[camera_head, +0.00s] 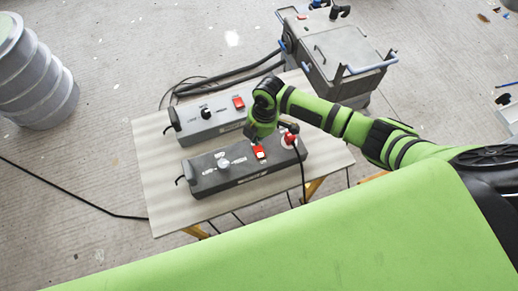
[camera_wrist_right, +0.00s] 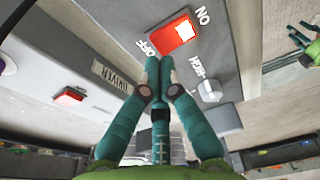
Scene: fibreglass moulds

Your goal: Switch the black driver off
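Two similar driver boxes lie on a small table. The front, darker one (camera_head: 205,184), which I take as the black driver, has a pale knob (camera_head: 223,163) and a red rocker switch (camera_head: 260,153). The rear, greyer one (camera_head: 188,127) has a black knob and a red switch (camera_head: 238,102). My right gripper (camera_head: 261,136) is over the front box. In the wrist view its fingertips (camera_wrist_right: 160,63) are together and empty, by the OFF lettering, just beside the red switch (camera_wrist_right: 173,35). Contact is unclear. A small green gripper, probably my left (camera_wrist_right: 300,38), shows at the right edge.
The table (camera_head: 155,205) has bare board around the boxes. A red plug with a black cable (camera_head: 290,138) is at the front box's right end. A grey wheeled machine (camera_head: 335,55) stands behind right. A drum (camera_head: 35,80) stands at left. Cables cross the floor.

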